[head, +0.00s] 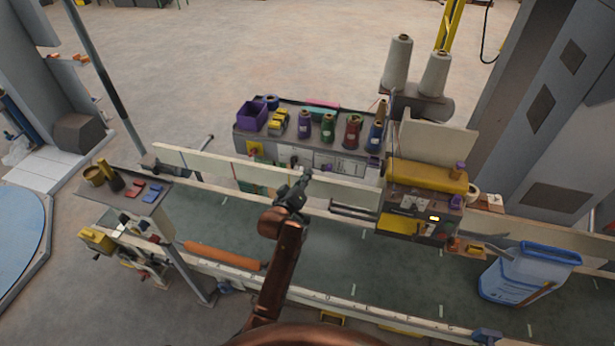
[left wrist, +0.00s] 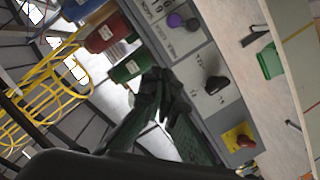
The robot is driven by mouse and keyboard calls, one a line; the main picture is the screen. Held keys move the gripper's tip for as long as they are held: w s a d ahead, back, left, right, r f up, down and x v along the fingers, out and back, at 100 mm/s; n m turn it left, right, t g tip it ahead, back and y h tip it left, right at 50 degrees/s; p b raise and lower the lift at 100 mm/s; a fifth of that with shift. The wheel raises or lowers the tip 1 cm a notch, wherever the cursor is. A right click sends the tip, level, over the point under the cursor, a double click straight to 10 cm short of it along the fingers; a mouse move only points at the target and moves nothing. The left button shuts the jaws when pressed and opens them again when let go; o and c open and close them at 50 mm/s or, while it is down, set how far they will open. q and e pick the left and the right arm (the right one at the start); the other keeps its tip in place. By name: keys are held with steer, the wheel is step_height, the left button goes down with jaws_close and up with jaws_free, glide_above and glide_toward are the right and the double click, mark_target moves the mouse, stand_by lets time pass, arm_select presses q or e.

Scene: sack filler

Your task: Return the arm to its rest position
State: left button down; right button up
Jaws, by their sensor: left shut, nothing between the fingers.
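My left gripper (head: 298,189) is at the middle of the head view, above the conveyor's far side rail, with my copper-coloured arm link below it. Its fingers are shut with nothing between them. In the left wrist view the dark fingers (left wrist: 165,105) are together in front of a grey control panel (left wrist: 205,75). No contact with the panel shows. My right gripper is not in view.
A conveyor belt (head: 330,262) runs below my arm. Behind it a shelf (head: 290,108) holds thread spools and a purple bin (head: 252,116). A sewing head (head: 425,190) and a blue-white sack (head: 525,275) stand right. A small stand (head: 125,190) is left.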

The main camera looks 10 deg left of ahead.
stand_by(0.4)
arm_select(q)
steer(key=s+a+f+m+g+y, duration=0.1)
steer(key=s+a+f+g, duration=0.1)
steer(key=s+a+f, duration=0.4)
steer(key=s+a+f+m+g, duration=0.15)
steer(key=s+f, duration=0.25)
steer(key=s, duration=0.4)
steer(key=s+a+f+m+g+y, duration=0.1)
steer(key=s+a+f+g, duration=0.1)
steer(key=s+a+f, duration=0.4)
steer(key=s+a+f+m+g+y, duration=0.1)
steer(key=s+a+f+m+g, duration=0.15)
steer(key=s, duration=1.15)
steer(key=s+a+f+m+g+y, duration=0.15)
steer(key=s+g, duration=0.25)
steer(key=s, duration=1.1)
step_height(320, 180, down, 40)
steer(key=s+g+h+b, duration=0.1)
steer(key=s+g+b, duration=0.1)
steer(key=b, duration=0.8)
steer(key=s+f+b, duration=0.3)
steer(key=s+f, duration=0.6)
steer(key=f, duration=0.3)
steer(key=s+f+g+b, duration=0.1)
steer(key=s+f+b, duration=0.3)
steer(key=s+f, duration=0.6)
step_height(320, 180, down, 2)
steer(key=shift+d+f, duration=0.15)
steer(key=shift+d, duration=0.3)
